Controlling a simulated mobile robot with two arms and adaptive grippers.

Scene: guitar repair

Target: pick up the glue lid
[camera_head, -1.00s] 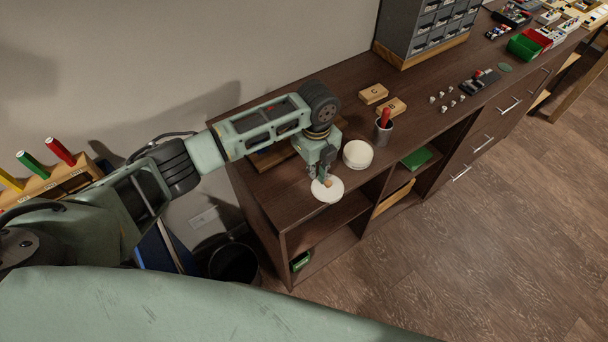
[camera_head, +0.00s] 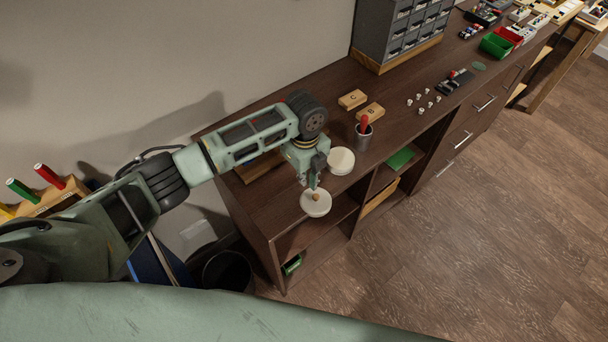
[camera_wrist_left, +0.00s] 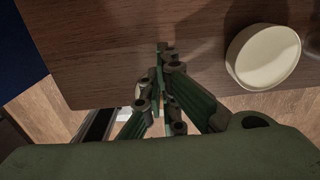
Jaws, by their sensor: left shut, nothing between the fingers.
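The glue lid (camera_head: 317,207), a round cream disc with a tan knob, is at the cabinet top's front edge in the head view. I cannot tell whether it rests there or is in the air. My left gripper (camera_head: 313,186) is just above the knob, shut and empty. In the left wrist view its fingers (camera_wrist_left: 166,60) are together, and the lid is mostly or wholly hidden behind them. The cream glue pot (camera_head: 340,161) stands behind and right of the lid; it also shows in the left wrist view (camera_wrist_left: 262,58). My right gripper is out of view.
A grey cup (camera_head: 363,139) with a red-handled tool stands right of the pot. Wooden blocks (camera_head: 369,111), small white pieces and a grey drawer unit (camera_head: 402,35) are farther back. Open shelves lie below the front edge. A dark bin (camera_head: 228,271) stands on the floor at left.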

